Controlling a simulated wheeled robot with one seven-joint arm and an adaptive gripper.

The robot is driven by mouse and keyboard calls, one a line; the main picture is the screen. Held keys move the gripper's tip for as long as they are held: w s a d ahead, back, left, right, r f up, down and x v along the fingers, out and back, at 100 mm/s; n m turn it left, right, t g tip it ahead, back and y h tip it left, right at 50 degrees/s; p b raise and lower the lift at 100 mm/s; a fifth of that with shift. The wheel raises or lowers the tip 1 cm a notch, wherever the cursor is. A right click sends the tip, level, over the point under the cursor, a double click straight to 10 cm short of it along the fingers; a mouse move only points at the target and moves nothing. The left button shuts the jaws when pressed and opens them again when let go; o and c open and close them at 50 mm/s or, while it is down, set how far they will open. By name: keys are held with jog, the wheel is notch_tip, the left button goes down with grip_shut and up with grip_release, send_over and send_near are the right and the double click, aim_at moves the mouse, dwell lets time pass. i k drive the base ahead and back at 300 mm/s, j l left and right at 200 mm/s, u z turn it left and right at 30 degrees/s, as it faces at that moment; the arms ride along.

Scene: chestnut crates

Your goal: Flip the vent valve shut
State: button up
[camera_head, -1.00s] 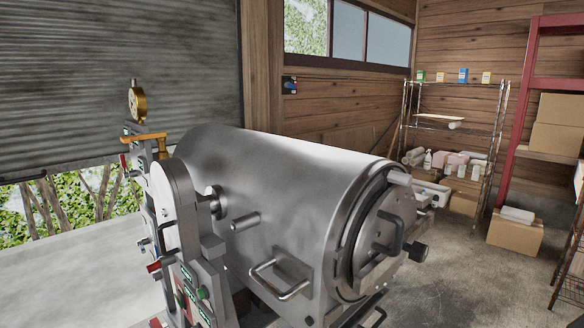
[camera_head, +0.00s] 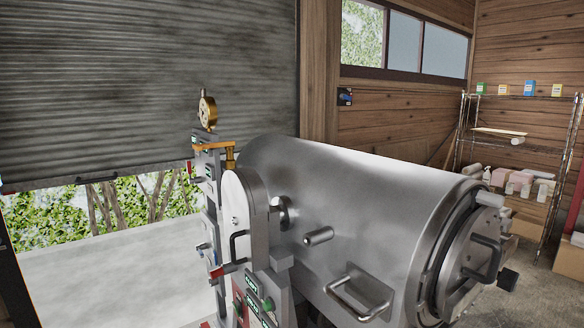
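A large steel drum-shaped vessel (camera_head: 350,195) lies on its side, with a round door and latch (camera_head: 478,262) at its right end. At its left end stands a grey control column (camera_head: 245,225) with green labels and buttons. Small red-handled levers show on it, one at the upper left (camera_head: 189,170) and one lower down (camera_head: 226,271). A brass pipe (camera_head: 213,148) and a round brass gauge (camera_head: 207,112) sit on top. I cannot tell which lever is the vent valve, or its position. My gripper is not in view.
A partly raised roller shutter (camera_head: 140,90) stands behind on the left, with a bare pale floor (camera_head: 100,285) below it. A wire shelf (camera_head: 510,150) with boxes stands at the right. A blue wall switch (camera_head: 345,97) is on the wooden wall.

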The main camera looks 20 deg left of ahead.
aim_at(191, 181)
jog(key=i+j+u, duration=0.1)
jog(key=j, duration=0.3)
jog(key=i+j+u, duration=0.1)
jog(key=j, duration=0.35)
jog(key=i+j+u, duration=0.1)
jog(key=j, duration=0.3)
jog(key=i+j+u, duration=0.25)
jog(key=i+j, duration=0.15)
jog(key=j, duration=0.35)
jog(key=i+j+u, duration=0.1)
jog(key=j, duration=0.25)
jog(key=i+j, duration=0.1)
jog(key=i, duration=0.2)
jog(key=i+j+u, duration=0.1)
jog(key=i, duration=0.2)
jog(key=i+j, duration=0.2)
jog(key=i, duration=0.3)
jog(key=i+j+z, duration=0.15)
jog(key=i, duration=0.35)
jog(key=j, duration=0.1)
